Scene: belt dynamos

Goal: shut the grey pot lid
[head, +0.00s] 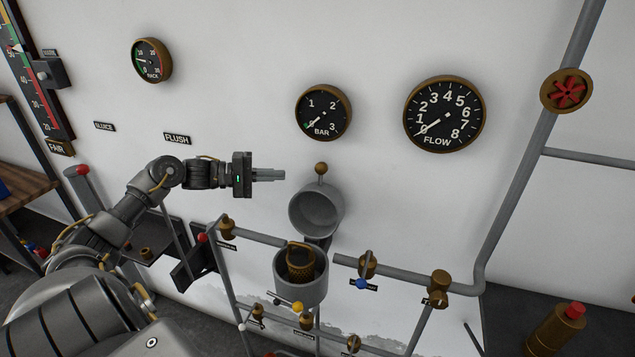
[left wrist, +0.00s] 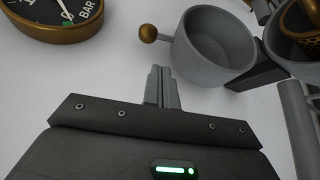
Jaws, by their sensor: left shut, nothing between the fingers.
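The grey pot lid (head: 317,214) stands raised behind the pot, its hollow inside facing outward, with a brass ball knob (head: 321,168) at its top edge. The grey pot (head: 301,287) below it is open and holds a brass mesh basket (head: 300,262). My left gripper (head: 283,175) is shut and empty, just left of the knob and apart from it in the head view. My right gripper is not in view.
Grey pipes with brass valves (head: 368,264) run beside the pot. Small coloured-handled levers sit below it. The wall carries BAR (head: 323,112) and FLOW (head: 445,114) gauges. The wall space around the lid is clear.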

